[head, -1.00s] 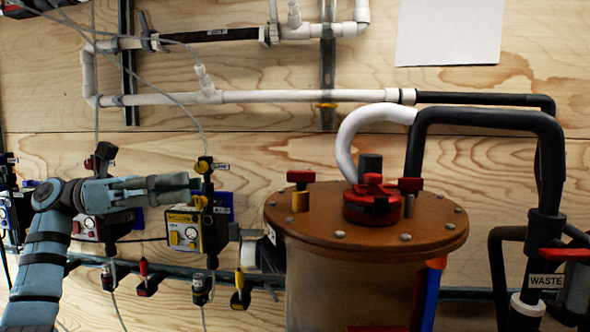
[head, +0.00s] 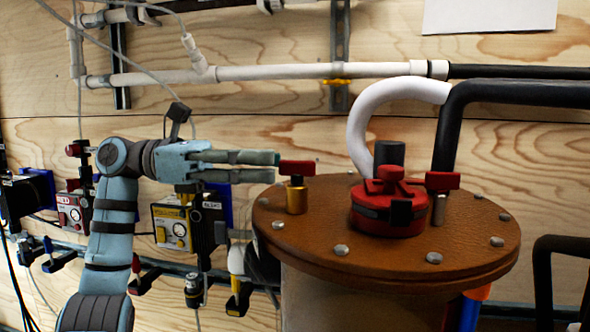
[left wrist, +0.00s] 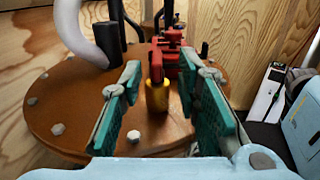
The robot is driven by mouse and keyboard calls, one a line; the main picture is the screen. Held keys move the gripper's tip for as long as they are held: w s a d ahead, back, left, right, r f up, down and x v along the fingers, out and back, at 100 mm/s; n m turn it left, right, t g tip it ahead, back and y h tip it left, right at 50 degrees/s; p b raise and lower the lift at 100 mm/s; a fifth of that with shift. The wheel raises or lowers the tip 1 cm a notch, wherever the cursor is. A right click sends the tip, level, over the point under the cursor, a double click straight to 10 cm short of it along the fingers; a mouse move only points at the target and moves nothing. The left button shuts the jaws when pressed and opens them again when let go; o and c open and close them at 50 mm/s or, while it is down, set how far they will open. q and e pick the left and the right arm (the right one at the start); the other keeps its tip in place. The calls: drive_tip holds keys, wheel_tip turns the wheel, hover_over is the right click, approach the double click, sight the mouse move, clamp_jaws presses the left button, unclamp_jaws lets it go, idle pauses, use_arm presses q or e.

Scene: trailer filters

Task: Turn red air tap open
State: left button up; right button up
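A tap with a red handle (head: 297,168) and a brass body (head: 297,198) stands upright on the near left of the brown tank lid (head: 320,255). My left gripper (head: 275,167) points right, its fingertips just left of the red handle. In the left wrist view, the two teal fingers (left wrist: 160,72) are apart, with the brass body (left wrist: 157,95) and red handle (left wrist: 155,65) showing in the gap between them. I cannot tell whether a finger touches the handle. My right gripper is not in view.
A red cap (head: 388,215) and another red-handled tap (head: 442,181) stand further right on the lid. A white hose (head: 365,125) and black pipe (head: 450,130) rise behind. A yellow-fronted unit (head: 172,228) and a red-fronted unit (head: 72,212) are on the left.

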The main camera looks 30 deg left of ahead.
sight(295, 161)
use_arm(q)
drive_tip(key=x, duration=0.4)
drive_tip(key=shift+w+d+f, duration=0.1)
drive_tip(key=shift+w+d, duration=0.15)
drive_tip(key=shift+w, duration=0.15)
drive_tip(key=shift+d, duration=0.2)
drive_tip(key=shift+s, duration=0.1)
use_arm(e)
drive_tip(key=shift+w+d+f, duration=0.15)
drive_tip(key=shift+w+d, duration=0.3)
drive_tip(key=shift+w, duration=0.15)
